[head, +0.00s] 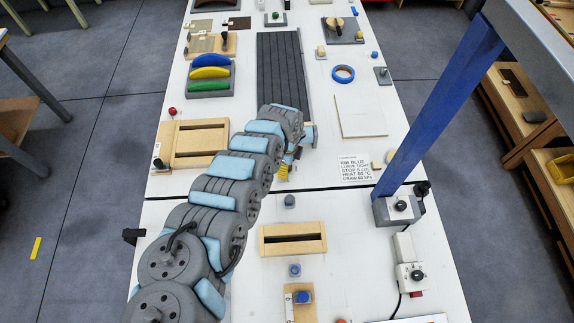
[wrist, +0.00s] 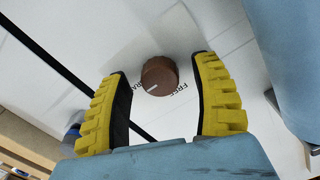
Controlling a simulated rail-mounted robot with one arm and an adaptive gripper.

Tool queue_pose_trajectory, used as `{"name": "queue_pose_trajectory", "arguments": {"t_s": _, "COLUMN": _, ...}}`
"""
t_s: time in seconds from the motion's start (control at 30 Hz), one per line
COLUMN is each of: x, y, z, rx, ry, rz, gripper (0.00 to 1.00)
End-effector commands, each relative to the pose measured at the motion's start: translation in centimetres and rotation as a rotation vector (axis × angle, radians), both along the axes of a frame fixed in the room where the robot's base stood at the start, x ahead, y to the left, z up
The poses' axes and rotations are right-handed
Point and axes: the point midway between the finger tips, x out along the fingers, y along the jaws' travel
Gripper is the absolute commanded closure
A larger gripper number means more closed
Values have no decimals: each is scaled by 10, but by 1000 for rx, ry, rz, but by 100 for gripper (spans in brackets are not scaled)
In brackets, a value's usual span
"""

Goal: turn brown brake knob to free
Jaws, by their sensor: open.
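The brown brake knob (wrist: 160,76) is a round cap on a white surface in the wrist view. A short white line on it points to the lower left. The word FREE (wrist: 174,92) is printed below and right of it. My gripper (wrist: 161,66) is open, with one yellow finger on each side of the knob. A gap shows on both sides. In the head view, a yellow finger of my gripper (head: 285,171) shows beside my arm, and the knob is hidden.
A wooden frame (head: 293,238) and a small blue-knobbed block (head: 303,297) stand in front of the gripper. A blue post (head: 440,110) rises on the right. A white panel (head: 360,115), printed card (head: 356,169) and dark ribbed mat (head: 284,72) lie farther back.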

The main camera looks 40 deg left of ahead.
Motion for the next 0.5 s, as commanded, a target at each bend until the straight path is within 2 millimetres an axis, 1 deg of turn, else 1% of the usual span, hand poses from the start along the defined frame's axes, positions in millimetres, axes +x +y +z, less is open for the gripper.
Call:
{"name": "queue_pose_trajectory", "arguments": {"t_s": 0.2, "x": 0, "y": 0, "z": 0, "rx": 0, "ry": 0, "rz": 0, "gripper": 36}}
{"name": "queue_pose_trajectory", "arguments": {"t_s": 0.23, "x": 0, "y": 0, "z": 0, "rx": 0, "ry": 0, "rz": 0, "gripper": 39}}
{"name": "queue_pose_trajectory", "arguments": {"t_s": 0.43, "x": 0, "y": 0, "z": 0, "rx": 0, "ry": 0, "rz": 0, "gripper": 96}}
{"name": "queue_pose_trajectory", "arguments": {"t_s": 0.47, "x": 0, "y": 0, "z": 0, "rx": 0, "ry": 0, "rz": 0, "gripper": 100}}
{"name": "queue_pose_trajectory", "arguments": {"t_s": 0.5, "x": 0, "y": 0, "z": 0, "rx": 0, "ry": 1, "rz": 1, "gripper": 100}}
